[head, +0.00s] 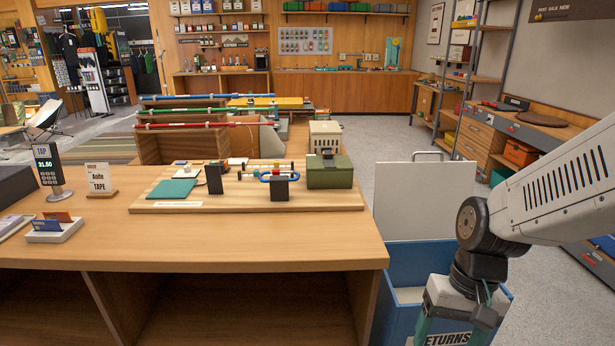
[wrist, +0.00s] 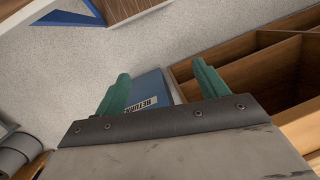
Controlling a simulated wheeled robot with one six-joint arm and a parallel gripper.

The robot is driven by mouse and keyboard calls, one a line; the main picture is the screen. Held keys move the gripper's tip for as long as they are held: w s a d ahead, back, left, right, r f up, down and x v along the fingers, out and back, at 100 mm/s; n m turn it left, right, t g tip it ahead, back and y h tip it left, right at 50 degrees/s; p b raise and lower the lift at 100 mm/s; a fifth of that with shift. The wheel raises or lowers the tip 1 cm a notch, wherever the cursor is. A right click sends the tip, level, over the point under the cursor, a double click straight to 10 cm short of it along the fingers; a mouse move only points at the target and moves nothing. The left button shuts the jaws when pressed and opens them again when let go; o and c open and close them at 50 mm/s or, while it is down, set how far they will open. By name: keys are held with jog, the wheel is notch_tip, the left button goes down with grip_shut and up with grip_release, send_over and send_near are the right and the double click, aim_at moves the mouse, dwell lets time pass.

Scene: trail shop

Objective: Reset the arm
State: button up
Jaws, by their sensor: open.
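My arm comes in from the right of the head view and bends down at the front right. My gripper (wrist: 160,85) shows in the wrist view with its two green fingers apart and nothing between them. In the head view its lower end is cut off by the bottom edge. It hangs in front of a blue returns bin (head: 400,290), beside the right end of the wooden counter (head: 240,235). The bin also shows beyond the fingers in the wrist view (wrist: 152,88), and I cannot tell how far below them it is.
On the counter, a wooden board (head: 330,201) holds a green box (head: 330,172), a teal pad (head: 171,189) and small devices. A card reader (head: 49,165) stands at the left. A white panel (head: 412,200) rises behind the bin. Grey floor (head: 372,140) is open farther back; a workbench (head: 520,125) lines the right wall.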

jog(key=s+d+r+t, duration=0.1)
jog(key=s+r, duration=0.3)
jog(key=r, duration=0.3)
jog(key=s+d+r+n+t+h, duration=0.1)
jog(key=s+d+r+t, duration=0.1)
jog(key=s+r, duration=0.2)
jog(key=shift+d+r+n+h, duration=0.25)
jog(key=shift+r+n+h, duration=0.05)
jog(key=shift+r, duration=1.35)
jog(key=shift+s, duration=0.1)
